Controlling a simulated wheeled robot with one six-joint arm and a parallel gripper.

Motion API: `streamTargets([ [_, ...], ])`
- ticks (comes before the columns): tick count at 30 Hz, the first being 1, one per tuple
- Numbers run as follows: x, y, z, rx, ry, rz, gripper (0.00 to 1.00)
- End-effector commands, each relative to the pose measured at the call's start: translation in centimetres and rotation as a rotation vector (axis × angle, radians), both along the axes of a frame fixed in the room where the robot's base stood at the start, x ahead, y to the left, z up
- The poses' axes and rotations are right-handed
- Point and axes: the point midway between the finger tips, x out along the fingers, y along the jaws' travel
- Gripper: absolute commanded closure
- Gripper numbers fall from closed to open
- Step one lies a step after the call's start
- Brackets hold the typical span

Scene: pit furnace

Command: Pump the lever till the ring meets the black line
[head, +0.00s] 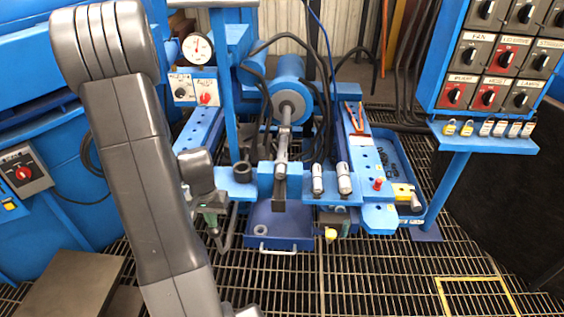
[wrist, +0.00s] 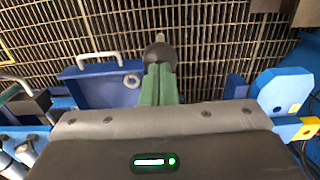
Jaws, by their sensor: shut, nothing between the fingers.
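My gripper (head: 211,216) is low at the left front of the blue press, left of the blue tray. Its green fingers (wrist: 158,86) are shut together and empty. A dark rounded knob with a pale tip (wrist: 158,54) shows just beyond the fingertips in the wrist view; I cannot tell whether they touch. A dark bent bar (head: 229,233), possibly the lever, hangs beside the gripper and is partly hidden by it. A metal rod (head: 282,148) runs forward from the blue cylinder (head: 289,98). I cannot make out the ring or the black line.
The blue tray (head: 292,234) with a pale handle sits over the grating floor (head: 370,275). Grey canisters (head: 344,180) stand on the crossbar. A round gauge (head: 198,48) is at the back left. A switch panel (head: 505,55) and padlock shelf (head: 481,138) are at right.

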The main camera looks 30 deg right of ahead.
Motion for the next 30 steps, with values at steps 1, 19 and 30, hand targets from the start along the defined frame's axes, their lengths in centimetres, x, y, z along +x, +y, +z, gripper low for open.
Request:
streamTargets([
  [1,0.0,0.0,-0.5,0.000,0.000,0.000,1.00],
  [19,-0.7,0.4,-3.4,0.001,0.001,0.000,1.00],
  [30,-1.0,0.7,-5.2,0.001,0.001,0.000,1.00],
])
